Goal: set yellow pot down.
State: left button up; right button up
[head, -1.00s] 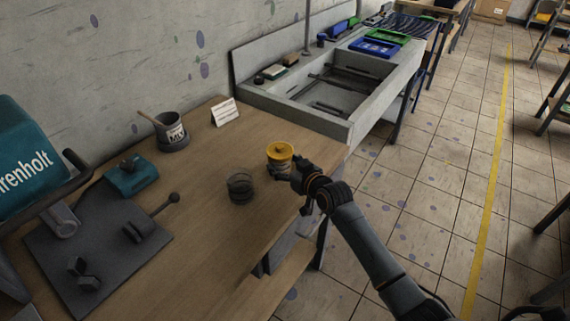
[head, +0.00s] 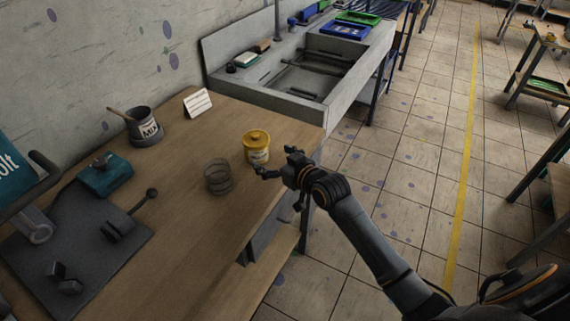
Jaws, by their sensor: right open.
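The yellow pot (head: 256,146) has a yellow lid and a pale label. It stands upright on the wooden table (head: 215,255) near the table's right edge. My right gripper (head: 276,163) is open beside the pot, at its right and near side, with its fingers apart. One finger reaches low in front of the pot's base; I cannot tell whether it touches. My left gripper is out of view.
A grey mix pot (head: 145,127), a white card (head: 197,102) and a teal block (head: 106,175) stand farther left. A grey sink (head: 310,85) adjoins the table behind. The table's front is clear.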

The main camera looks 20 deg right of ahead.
jog(key=v, duration=0.6)
dwell(0.3)
jog(key=s+a+f+g+h, duration=0.1)
jog(key=s+f+g, duration=0.25)
jog(key=s, duration=0.65)
jog(key=s+f+m+g+h, duration=0.1)
jog(key=s+f+g, duration=0.3)
jog(key=s, duration=0.6)
jog(key=s+a+f+g+h, duration=0.1)
jog(key=s+f+g, duration=0.3)
jog(key=s, duration=0.6)
notch_tip(320, 180, down, 27)
jog(key=s, duration=0.2)
jog(key=s+d+f+g, duration=0.1)
jog(key=s+d+f, duration=0.2)
jog(key=s+f, duration=1.3)
jog(key=shift+s+d+g+h, duration=0.15)
jog(key=shift+s+g+h, duration=0.25)
jog(key=shift+s, duration=0.1)
